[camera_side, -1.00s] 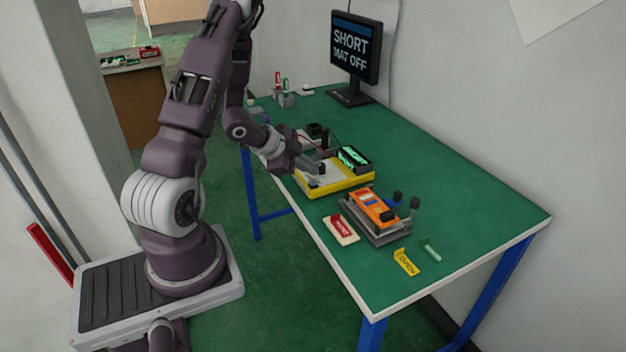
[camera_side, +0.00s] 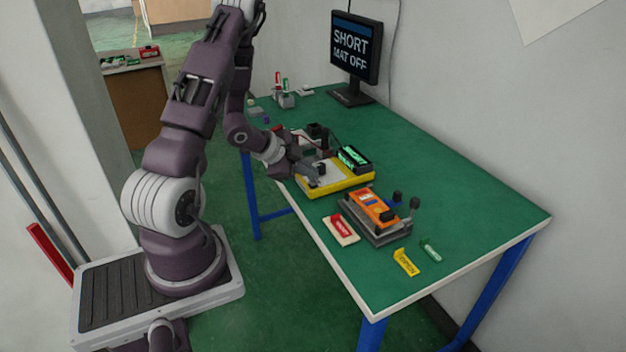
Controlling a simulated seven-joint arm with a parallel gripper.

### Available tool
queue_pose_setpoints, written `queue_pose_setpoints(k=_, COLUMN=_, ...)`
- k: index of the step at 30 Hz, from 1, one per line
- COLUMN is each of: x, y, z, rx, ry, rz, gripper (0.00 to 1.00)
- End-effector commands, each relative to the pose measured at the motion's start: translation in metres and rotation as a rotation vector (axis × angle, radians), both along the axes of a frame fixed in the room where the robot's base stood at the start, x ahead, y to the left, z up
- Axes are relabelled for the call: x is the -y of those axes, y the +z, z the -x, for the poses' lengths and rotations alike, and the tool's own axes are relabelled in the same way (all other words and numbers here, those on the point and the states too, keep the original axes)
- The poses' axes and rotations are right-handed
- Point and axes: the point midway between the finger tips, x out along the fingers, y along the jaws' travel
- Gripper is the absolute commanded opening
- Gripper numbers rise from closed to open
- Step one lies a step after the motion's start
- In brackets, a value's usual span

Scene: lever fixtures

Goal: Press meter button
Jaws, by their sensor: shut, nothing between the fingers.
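The meter is a yellow-edged box (camera_side: 345,187) with a pale top and a lit green display (camera_side: 354,156) at its back right. It lies near the left edge of the green table. My gripper (camera_side: 315,178) is shut and empty, pointing down over the left part of the pale top. A small dark knob or button (camera_side: 321,168) shows right beside the fingertips. I cannot tell whether the fingertips touch it, as the gripper partly hides this spot.
An orange device on a grey fixture with dark-knobbed levers (camera_side: 374,212) stands in front of the meter. Red (camera_side: 341,229), yellow (camera_side: 406,262) and green (camera_side: 430,249) tags lie nearby. A monitor (camera_side: 356,48) reading "SHORT MAT OFF" stands at the back. The table's right side is clear.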

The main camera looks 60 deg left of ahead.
Motion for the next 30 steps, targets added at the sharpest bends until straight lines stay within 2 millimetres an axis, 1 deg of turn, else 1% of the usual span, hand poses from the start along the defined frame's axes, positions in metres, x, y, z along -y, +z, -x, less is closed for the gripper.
queue_pose_setpoints(k=10, x=0.0, y=-0.005, z=0.0, rx=-0.001, ry=0.0, rz=0.0, gripper=0.0)
queue_pose_setpoints(k=19, x=0.0, y=-0.004, z=0.0, rx=-0.001, ry=0.001, rz=0.0, gripper=0.0)
queue_pose_setpoints(k=30, x=0.0, y=0.013, z=0.0, rx=0.0, ry=-0.001, rz=-0.001, gripper=0.0)
